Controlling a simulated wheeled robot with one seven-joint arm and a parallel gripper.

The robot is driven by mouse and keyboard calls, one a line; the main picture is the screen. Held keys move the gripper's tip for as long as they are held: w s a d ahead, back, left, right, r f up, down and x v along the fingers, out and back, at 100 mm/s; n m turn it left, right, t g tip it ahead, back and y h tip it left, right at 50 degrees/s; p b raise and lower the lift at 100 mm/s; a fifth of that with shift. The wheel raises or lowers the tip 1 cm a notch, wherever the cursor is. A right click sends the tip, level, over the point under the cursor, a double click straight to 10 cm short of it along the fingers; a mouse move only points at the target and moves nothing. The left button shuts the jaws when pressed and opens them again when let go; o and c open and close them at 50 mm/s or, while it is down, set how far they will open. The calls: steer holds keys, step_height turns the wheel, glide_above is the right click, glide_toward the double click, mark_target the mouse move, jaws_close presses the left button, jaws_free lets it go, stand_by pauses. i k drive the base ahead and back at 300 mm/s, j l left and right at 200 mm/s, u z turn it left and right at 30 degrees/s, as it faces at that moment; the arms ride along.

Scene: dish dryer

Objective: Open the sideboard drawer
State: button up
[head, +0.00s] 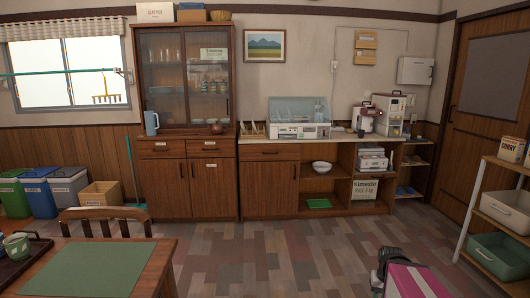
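The low wooden sideboard (270,186) stands against the back wall, right of a tall glass-doored cabinet. Its drawer (269,153) is at the upper left, under the countertop and above a wooden door. The drawer front looks flush and closed, with a small dark handle at its middle. The tall cabinet (187,80) has two drawers of its own, a left one (161,145) and a right one (203,146), both closed. I cannot make out my gripper's fingers. A dark and magenta shape at the bottom right edge may be part of my own body.
A dish dryer (299,120) stands on the sideboard top. Open shelves on its right hold a white bowl (321,167) and boxes. A table with a green mat (88,268) and a chair (104,220) fill the lower left. A rack (505,210) stands right. The middle floor is clear.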

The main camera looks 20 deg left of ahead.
mark_target(259, 151)
steer(key=i+j, duration=0.4)
steer(key=i, duration=0.15)
steer(key=i+j, duration=0.4)
steer(key=i+j+u, duration=0.1)
steer(key=i+j, duration=0.3)
steer(key=i, duration=0.25)
